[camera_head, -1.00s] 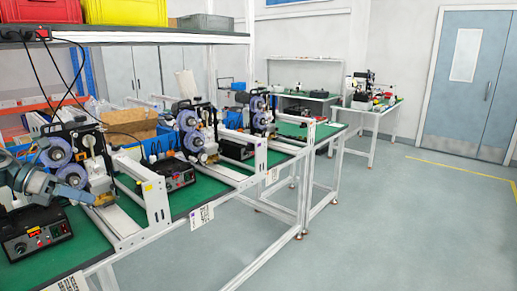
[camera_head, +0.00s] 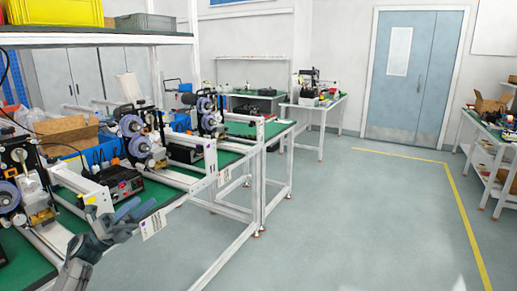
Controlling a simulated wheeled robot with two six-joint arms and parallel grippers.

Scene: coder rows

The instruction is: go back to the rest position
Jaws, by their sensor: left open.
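My left gripper (camera_head: 117,217) shows at the lower left, in front of the near edge of the green-topped bench (camera_head: 165,193). It is grey, its fingers are apart, and nothing shows between them. My left arm comes up from the bottom edge below it. The frame does not show clearly whether the gripper is over the bench edge or beside it. My right gripper is out of view.
Coder machines (camera_head: 137,137) with blue reels stand in a row on the bench. A black control box (camera_head: 122,181) sits among them. A shelf with a yellow crate (camera_head: 60,12) hangs above. The floor (camera_head: 350,220) is clear towards the blue door (camera_head: 410,75).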

